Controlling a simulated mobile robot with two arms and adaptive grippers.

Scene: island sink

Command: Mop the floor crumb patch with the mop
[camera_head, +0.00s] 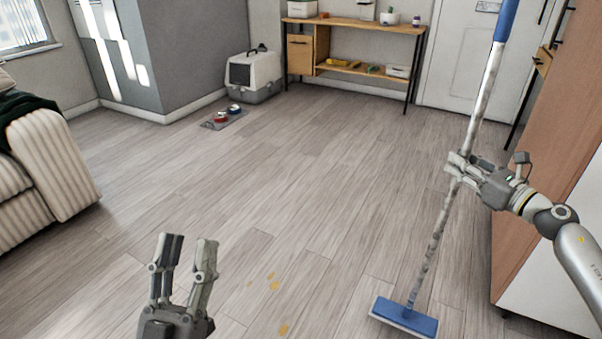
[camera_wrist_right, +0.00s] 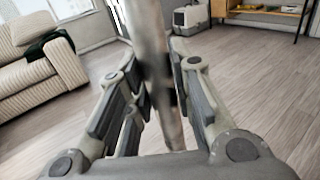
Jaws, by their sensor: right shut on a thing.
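The mop (camera_head: 432,236) stands slightly tilted at the right of the head view, with a blue top grip and a flat blue head (camera_head: 407,315) low near the floor. I cannot tell whether the head touches the floor. My right gripper (camera_head: 456,167) is shut around the mop's shaft, which also shows between the fingers in the right wrist view (camera_wrist_right: 160,75). The crumb patch (camera_head: 274,285) is several small yellow-orange spots on the floor, left of the mop head and right of my left gripper. My left gripper (camera_head: 190,245) is open and empty at the bottom.
A striped sofa (camera_head: 55,160) stands at the left. A pet carrier (camera_head: 253,76) and a mat with bowls (camera_head: 224,118) are by the back wall, beside a wooden console table (camera_head: 355,24). A wooden cabinet (camera_head: 545,130) is close on the right. The middle floor is clear.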

